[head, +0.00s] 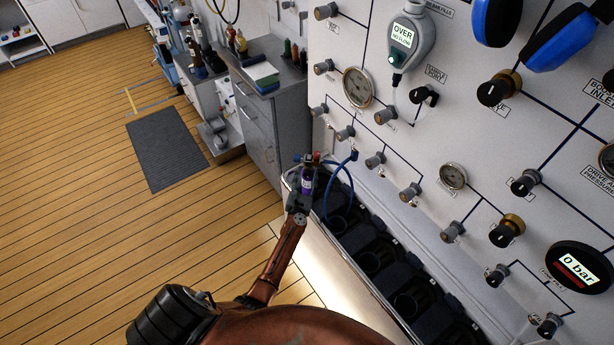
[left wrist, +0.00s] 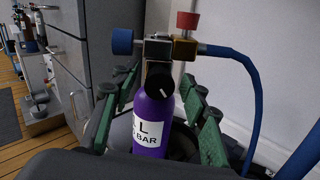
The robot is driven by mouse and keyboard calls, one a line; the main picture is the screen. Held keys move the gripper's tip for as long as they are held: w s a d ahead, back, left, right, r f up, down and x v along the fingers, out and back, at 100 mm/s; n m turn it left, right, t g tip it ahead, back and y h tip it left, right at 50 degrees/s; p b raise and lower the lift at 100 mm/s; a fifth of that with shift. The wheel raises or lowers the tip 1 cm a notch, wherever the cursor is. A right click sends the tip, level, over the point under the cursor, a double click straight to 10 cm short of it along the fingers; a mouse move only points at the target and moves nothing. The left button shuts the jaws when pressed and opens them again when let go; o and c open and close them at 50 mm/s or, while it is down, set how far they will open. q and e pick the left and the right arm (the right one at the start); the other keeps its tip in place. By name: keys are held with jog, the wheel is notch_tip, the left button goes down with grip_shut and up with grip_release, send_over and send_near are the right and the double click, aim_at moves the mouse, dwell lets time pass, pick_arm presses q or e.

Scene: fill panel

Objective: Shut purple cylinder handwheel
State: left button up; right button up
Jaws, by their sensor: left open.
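The purple cylinder (left wrist: 158,112) stands upright in the left wrist view, with a white label. It also shows small in the head view (head: 307,185). A round black knob with a white mark (left wrist: 160,82) faces my wrist camera from the cylinder's brass valve (left wrist: 160,48). The valve also has a blue knob (left wrist: 122,41) and a red knob (left wrist: 188,20). My left gripper (head: 303,190) is open, and its green-padded fingers also show in the left wrist view (left wrist: 158,122). They stand on either side of the cylinder and black knob, apart from the knob. My right gripper is out of view.
A blue hose (left wrist: 250,75) runs from the valve to the right. A rack with black sockets (head: 375,262) lies along the foot of the white fill panel (head: 450,120), which carries several knobs and gauges. A grey cabinet (head: 250,130) stands behind.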

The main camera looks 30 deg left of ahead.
pick_arm(q)
jog(key=shift+c, duration=0.6)
grip_shut()
